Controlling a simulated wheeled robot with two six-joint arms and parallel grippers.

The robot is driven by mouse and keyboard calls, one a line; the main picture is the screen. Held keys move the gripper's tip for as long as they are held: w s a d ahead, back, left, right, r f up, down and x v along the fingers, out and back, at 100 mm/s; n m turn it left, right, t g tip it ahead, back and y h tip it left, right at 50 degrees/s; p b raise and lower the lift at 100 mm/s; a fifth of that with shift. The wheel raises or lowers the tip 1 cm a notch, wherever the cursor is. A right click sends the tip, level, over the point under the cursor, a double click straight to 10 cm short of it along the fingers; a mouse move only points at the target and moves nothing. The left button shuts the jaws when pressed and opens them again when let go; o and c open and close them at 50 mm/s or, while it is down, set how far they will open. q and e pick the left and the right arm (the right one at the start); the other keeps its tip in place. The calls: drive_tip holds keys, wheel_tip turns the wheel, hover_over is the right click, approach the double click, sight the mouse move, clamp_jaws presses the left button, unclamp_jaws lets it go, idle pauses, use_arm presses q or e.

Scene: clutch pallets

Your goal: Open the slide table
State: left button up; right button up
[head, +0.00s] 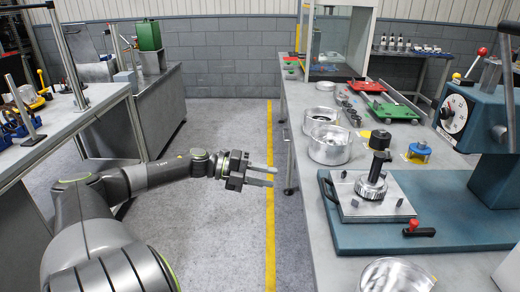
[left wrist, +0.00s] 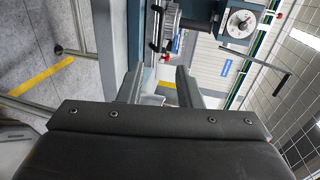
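The slide table (head: 350,208) is a flat metal plate on the blue base of the press, with a dark handle (head: 329,190) on its left side. A geared metal part with a black knob (head: 372,182) stands on the plate. My left gripper (head: 273,176) is open and empty over the aisle, left of the bench and apart from the handle, its fingers pointing right. In the left wrist view its spread fingers (left wrist: 157,86) show with nothing between them; what looks like the plate with its dark handle lies beyond. My right gripper is not in view.
The blue press (head: 475,120) with a white dial stands at the right. A red-knobbed lever (head: 412,228) sits on its base (head: 450,235). Clear round containers (head: 330,148) stand farther back on the bench. The aisle floor (head: 230,125) is free.

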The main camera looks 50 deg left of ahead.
use_arm(q)
drive_tip(key=shift+s+a+r, duration=0.2)
drive_tip(key=shift+s+a, duration=0.3)
idle(0.3)
